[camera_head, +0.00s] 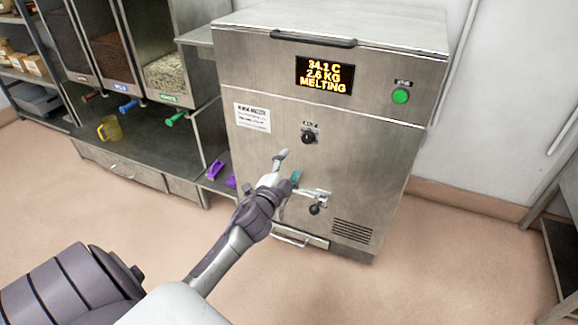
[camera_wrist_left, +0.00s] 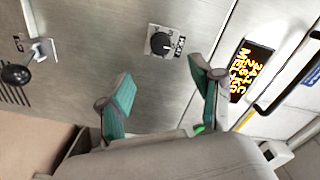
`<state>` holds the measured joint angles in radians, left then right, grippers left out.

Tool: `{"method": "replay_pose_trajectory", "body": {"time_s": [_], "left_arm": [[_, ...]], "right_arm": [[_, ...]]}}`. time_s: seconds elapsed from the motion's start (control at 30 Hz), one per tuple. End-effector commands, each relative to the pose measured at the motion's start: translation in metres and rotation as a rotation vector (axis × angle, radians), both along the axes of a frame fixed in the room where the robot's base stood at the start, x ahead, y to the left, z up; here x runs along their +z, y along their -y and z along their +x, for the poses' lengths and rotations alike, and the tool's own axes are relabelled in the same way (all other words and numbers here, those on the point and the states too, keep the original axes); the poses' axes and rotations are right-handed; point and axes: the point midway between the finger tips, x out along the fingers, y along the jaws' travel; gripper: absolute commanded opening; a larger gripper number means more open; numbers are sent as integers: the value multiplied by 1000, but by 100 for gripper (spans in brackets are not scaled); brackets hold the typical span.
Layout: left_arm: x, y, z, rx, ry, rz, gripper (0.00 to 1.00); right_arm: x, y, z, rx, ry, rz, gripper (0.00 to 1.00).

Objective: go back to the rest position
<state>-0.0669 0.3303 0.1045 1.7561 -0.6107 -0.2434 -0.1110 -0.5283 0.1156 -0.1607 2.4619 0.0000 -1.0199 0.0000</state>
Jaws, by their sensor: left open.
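My left gripper (camera_head: 288,168) is in front of the steel melting machine (camera_head: 375,150), below its black knob (camera_head: 308,136). In the left wrist view its two green-padded fingers (camera_wrist_left: 160,98) stand apart with nothing between them. The knob (camera_wrist_left: 160,43) shows beyond the fingers, and I see no contact with it. The machine's display (camera_head: 325,75) reads 34.1 C, 2.6 KG, MELTING. My right gripper is in neither view.
A tap with a black ball handle (camera_head: 314,210) sits low on the machine front, close to my left gripper. A green button (camera_head: 400,96) is at upper right. Left, a shelf unit holds dispensers, a yellow jug (camera_head: 110,129) and purple items (camera_head: 215,170). Floor is open at lower right.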

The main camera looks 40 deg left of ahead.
Motion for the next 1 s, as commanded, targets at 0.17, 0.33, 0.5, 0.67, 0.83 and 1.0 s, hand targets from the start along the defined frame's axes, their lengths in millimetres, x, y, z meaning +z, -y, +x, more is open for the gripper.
{"method": "replay_pose_trajectory", "body": {"time_s": [0.17, 0.33, 0.5, 0.67, 0.83, 1.0], "left_arm": [[0, 0, -2, 1, 0, 0, 65], [0, 0, -1, 1, -1, 1, 65], [0, 0, -1, 1, -1, 1, 65], [-8, 16, -13, 3, -24, -74, 65], [-35, 82, -65, 11, -152, -379, 65], [-49, 138, -114, 9, -295, -629, 65]], "right_arm": [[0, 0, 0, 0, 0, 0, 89], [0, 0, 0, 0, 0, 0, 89], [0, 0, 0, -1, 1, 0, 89], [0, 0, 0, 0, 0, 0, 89], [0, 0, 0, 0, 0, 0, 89], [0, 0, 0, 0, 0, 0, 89]]}}
